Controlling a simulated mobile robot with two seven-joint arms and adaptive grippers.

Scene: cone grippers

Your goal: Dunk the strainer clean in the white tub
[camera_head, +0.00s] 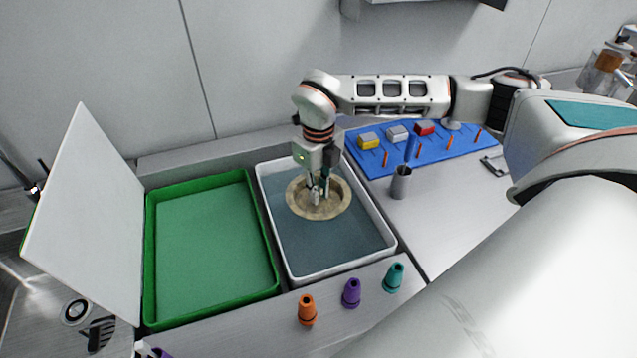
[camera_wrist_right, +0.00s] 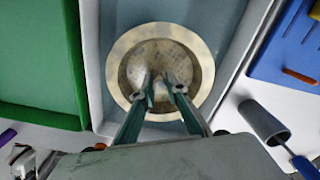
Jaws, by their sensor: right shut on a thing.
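The strainer (camera_head: 337,200) is a round tan bowl with a pale rim and brownish patches, in the upper part of the white tub (camera_head: 333,272). The tub holds blue-grey water, and the strainer sits level in or at the surface; how deep is hard to tell. My right gripper (camera_head: 318,190) points down from above, shut on the strainer at its middle. The right wrist view shows the strainer (camera_wrist_right: 160,52) face on, with the two fingertips (camera_wrist_right: 161,92) close together over its bowl. The gripped part is mostly hidden. I cannot make out my left gripper.
A green tray (camera_head: 208,245) adjoins the tub on the left, beside a tilted white panel (camera_head: 88,215). Orange (camera_head: 307,310), purple (camera_head: 352,293) and teal (camera_head: 393,277) cones stand in front. A grey cup (camera_head: 400,184) and blue pegboard (camera_head: 440,150) with blocks are on the right.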

